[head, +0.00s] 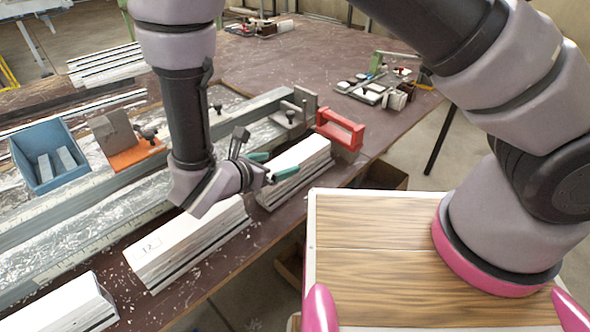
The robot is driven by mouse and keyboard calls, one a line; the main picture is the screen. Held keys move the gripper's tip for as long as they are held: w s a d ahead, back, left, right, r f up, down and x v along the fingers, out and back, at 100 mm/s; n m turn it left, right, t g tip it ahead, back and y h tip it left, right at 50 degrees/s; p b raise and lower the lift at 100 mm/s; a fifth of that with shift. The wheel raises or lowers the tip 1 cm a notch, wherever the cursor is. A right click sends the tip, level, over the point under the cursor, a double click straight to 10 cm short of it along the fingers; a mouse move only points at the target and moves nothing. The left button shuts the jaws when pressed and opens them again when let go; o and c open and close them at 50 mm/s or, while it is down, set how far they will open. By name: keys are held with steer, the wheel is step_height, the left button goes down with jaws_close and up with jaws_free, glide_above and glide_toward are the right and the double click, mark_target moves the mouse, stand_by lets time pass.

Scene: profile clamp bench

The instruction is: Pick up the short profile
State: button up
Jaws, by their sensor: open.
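Three white profiles lie along the table's front edge: one at the lower left (62,308), cut off by the picture edge, one in the middle marked "12" (185,243), and one at the right (303,158). The right one looks shortest, but it is also farther away, so I cannot be sure that it is the short profile. My gripper (270,166) has teal fingertips and is open, with nothing seen between them. It is over the left part of the right profile and hides some of it. I cannot tell whether it touches.
A red handle-shaped block (340,130) is just beyond the right profile. Behind the profiles are a long metal rail (85,212), an orange-based clamp (135,157) and a blue bin (24,165). Small parts (378,92) lie at the right; brown tabletop (320,45) beyond is mostly clear.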

mark_target(290, 159)
steer(key=x, duration=0.5)
steer(key=shift+w+a+f, duration=0.1)
steer(key=shift+w+f, duration=0.15)
steer(key=shift+w, duration=0.05)
jaws_close()
